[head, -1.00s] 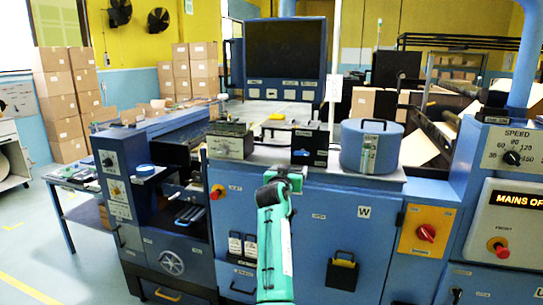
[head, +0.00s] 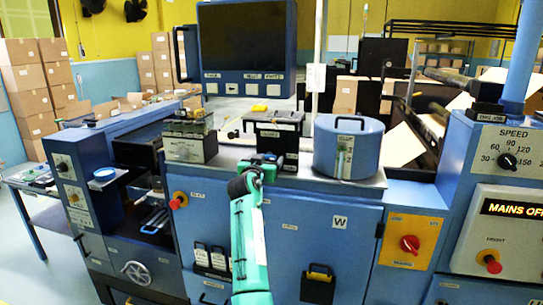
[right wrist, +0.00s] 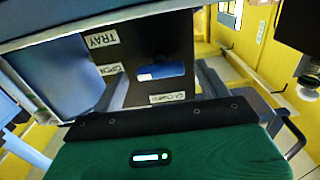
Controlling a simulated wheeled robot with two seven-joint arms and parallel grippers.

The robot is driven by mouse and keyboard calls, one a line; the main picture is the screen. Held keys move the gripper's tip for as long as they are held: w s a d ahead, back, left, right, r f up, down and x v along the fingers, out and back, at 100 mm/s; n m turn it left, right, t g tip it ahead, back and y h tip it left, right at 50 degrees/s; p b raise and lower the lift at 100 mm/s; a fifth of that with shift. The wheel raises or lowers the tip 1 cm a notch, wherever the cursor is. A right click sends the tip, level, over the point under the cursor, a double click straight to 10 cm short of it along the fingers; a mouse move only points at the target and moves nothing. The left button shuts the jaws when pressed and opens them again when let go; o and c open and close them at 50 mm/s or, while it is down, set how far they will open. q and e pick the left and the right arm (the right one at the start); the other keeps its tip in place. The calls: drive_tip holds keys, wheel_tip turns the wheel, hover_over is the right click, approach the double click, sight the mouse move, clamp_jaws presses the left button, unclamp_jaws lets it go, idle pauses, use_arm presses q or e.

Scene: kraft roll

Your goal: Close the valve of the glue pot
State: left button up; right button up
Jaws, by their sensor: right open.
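The glue pot (head: 348,147) is a blue drum with a lid handle and a gauge strip on its front, at the right of the machine's counter. Left of it is a black bracket (head: 290,160), largely behind my right gripper (head: 263,169). My right gripper is open at the counter's front edge, left of the pot; its fingertips are hard to make out. The right wrist view shows a black panel (right wrist: 180,45) labelled TRAY and OPEN, with a blue lever-like piece (right wrist: 162,71). I cannot tell how the valve is set. My left gripper is out of view.
A black case (head: 275,121) and a battery-like box (head: 190,140) stand on the counter left of the pot. A screen (head: 246,38) rises behind. An orange panel with a red knob (head: 409,244) is at the right.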

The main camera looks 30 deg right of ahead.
drive_tip(key=shift+w+d, duration=0.2)
drive_tip(key=shift+a+r, duration=0.15)
drive_tip(key=c, duration=1)
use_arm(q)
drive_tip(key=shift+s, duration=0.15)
